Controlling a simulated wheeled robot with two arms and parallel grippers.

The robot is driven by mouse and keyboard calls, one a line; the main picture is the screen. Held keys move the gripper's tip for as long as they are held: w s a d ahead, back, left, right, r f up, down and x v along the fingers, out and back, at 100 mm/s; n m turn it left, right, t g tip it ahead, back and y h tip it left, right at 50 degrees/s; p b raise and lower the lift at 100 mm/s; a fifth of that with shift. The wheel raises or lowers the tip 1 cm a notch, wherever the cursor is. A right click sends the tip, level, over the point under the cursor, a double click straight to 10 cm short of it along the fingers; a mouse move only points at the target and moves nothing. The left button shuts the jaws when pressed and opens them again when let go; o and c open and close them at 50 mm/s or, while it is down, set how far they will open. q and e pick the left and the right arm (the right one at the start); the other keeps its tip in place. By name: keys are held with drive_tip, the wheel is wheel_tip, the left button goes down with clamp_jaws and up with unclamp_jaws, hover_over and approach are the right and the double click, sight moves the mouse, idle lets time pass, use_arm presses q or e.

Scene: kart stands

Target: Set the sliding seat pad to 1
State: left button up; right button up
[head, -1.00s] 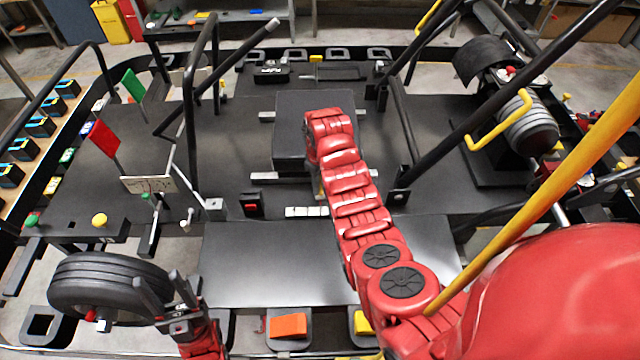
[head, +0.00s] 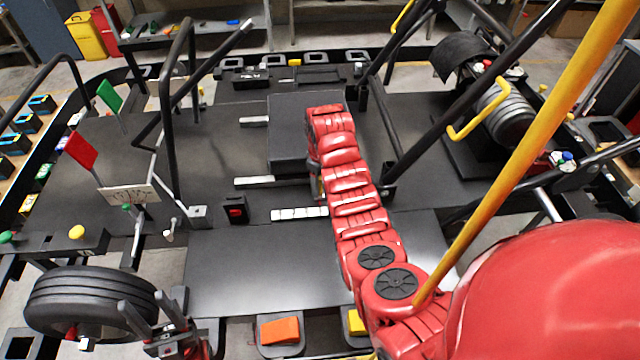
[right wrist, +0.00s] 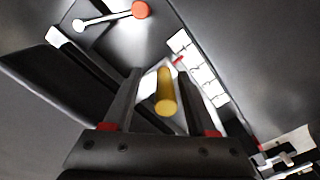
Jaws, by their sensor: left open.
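The seat pad (head: 288,125) is a dark block on pale rails (head: 262,182). A row of white scale tiles (head: 298,213) lies along its near side; it also shows in the right wrist view (right wrist: 197,70), where a small red mark (right wrist: 178,60) sits beside the tiles. The numbers are unreadable. My right arm covers the pad's right side in the head view and hides its gripper. My left gripper (head: 146,302) is open and empty.
A tyre (head: 88,300) stands beside my left gripper. Orange (head: 281,330) and yellow (head: 356,322) pedals lie at the near edge. Black bars and a yellow pole (head: 540,140) cross the right side. The dark plate (head: 265,275) in front is clear.

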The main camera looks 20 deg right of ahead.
drive_tip(key=shift+a, duration=0.1)
drive_tip(key=shift+r, duration=0.15)
drive_tip(key=shift+w+r+b, duration=0.15)
drive_tip(key=shift+r+b, duration=0.2)
drive_tip(key=shift+b, duration=0.05)
wheel_tip(320, 180, up, 11)
drive_tip(key=p, duration=0.3)
drive_tip(key=shift+a+f, duration=0.15)
drive_tip(key=shift+d+r+b, duration=0.2)
drive_tip(key=shift+r+b, duration=0.1)
drive_tip(key=shift+r, duration=2.55)
